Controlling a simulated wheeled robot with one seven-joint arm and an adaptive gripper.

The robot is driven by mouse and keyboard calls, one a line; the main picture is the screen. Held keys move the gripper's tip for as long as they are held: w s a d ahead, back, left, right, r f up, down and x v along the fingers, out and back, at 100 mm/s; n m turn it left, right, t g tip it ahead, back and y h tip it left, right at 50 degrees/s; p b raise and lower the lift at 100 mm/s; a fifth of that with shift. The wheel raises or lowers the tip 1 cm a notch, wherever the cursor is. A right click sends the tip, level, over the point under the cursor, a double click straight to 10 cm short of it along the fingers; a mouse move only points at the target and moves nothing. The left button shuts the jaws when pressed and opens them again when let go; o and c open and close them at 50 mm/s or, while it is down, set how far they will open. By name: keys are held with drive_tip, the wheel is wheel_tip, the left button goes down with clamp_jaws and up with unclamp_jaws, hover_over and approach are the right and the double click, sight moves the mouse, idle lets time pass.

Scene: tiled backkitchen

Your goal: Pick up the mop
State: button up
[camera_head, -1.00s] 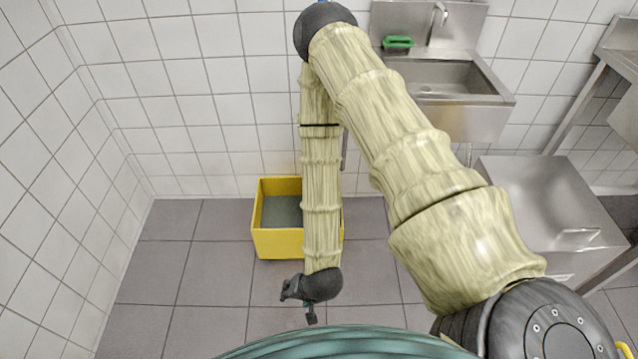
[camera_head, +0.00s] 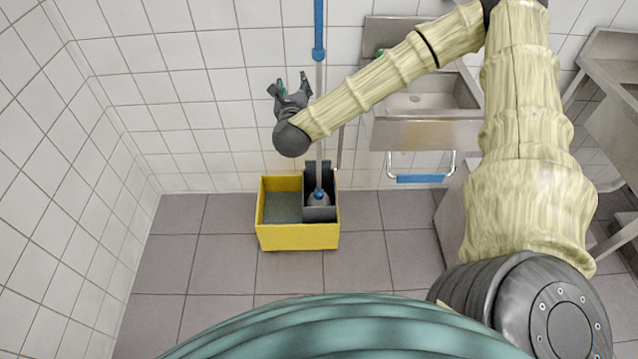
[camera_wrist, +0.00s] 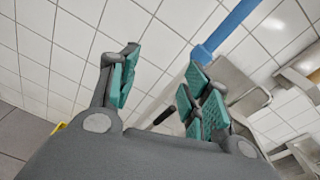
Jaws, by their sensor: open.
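The mop (camera_head: 319,110) stands upright in the head view, with a grey pole, a blue upper grip and a blue collar near its foot. Its head rests in the dark wringer part of the yellow bucket (camera_head: 298,237). My gripper (camera_head: 291,79) is open and empty, just left of the pole and well above the bucket. In the wrist view the teal-padded fingers of my gripper (camera_wrist: 165,88) are spread apart. The mop's blue grip (camera_wrist: 232,27) runs diagonally beyond the right finger, not between the fingers.
A steel sink (camera_head: 425,105) with a blue-and-white rail (camera_head: 421,179) below is on the back wall at right. A steel counter stands at far right. White tiled walls close the back and left. The grey floor (camera_head: 225,262) around the bucket is clear.

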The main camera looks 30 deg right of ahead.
sight(318, 39)
drive_tip(key=w+d+r+m+h+p, duration=0.1)
drive_tip(key=d+r+m, duration=0.1)
drive_tip(key=d, duration=0.1)
drive_tip(key=w+d+r+m+h+p, duration=0.1)
drive_tip(key=d+r, duration=0.2)
drive_tip(key=w+d+r+m+g+h+p, duration=0.1)
drive_tip(key=d+r+m, duration=0.1)
drive_tip(key=d, duration=0.1)
drive_tip(key=shift+w+d+r+m, duration=0.15)
drive_tip(key=shift+d+r+m, duration=0.1)
drive_tip(key=shift+r+m, duration=0.05)
drive_tip(key=shift+p+x, duration=1.6)
drive_tip(key=shift+x, duration=0.8)
drive_tip(key=shift+w+d+f, duration=0.3)
drive_tip(key=shift+w+d, duration=0.15)
drive_tip(key=shift+w, duration=0.05)
drive_tip(key=shift+r, duration=0.1)
clamp_jaws()
